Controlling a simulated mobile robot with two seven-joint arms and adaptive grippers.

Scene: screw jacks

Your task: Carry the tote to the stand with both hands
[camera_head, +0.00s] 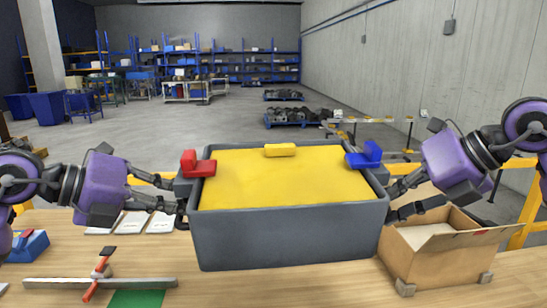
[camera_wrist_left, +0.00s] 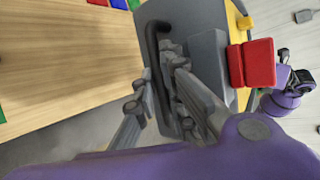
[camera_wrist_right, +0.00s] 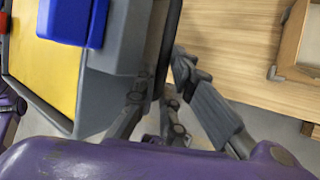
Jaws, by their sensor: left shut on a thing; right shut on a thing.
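The grey tote (camera_head: 290,238) is level in front of me, with a yellow surface (camera_head: 285,178) filling its top. A red block (camera_head: 198,164) sits at its left rim and a blue block (camera_head: 364,156) at its right rim. A small yellow block (camera_head: 280,150) is at the far rim. My left gripper (camera_head: 183,208) is shut on the tote's left handle, a dark bar seen in the left wrist view (camera_wrist_left: 153,45). My right gripper (camera_head: 391,203) is shut on the right handle, partly hidden by its fingers. I cannot tell which thing is the stand.
An open cardboard box (camera_head: 445,255) is on the wooden table (camera_head: 220,285), close to the tote's right side. A metal bar with a red-handled clamp (camera_head: 100,280), a green mat (camera_head: 142,299) and white cards (camera_head: 161,222) lie at left. Yellow rails (camera_head: 525,215) stand behind.

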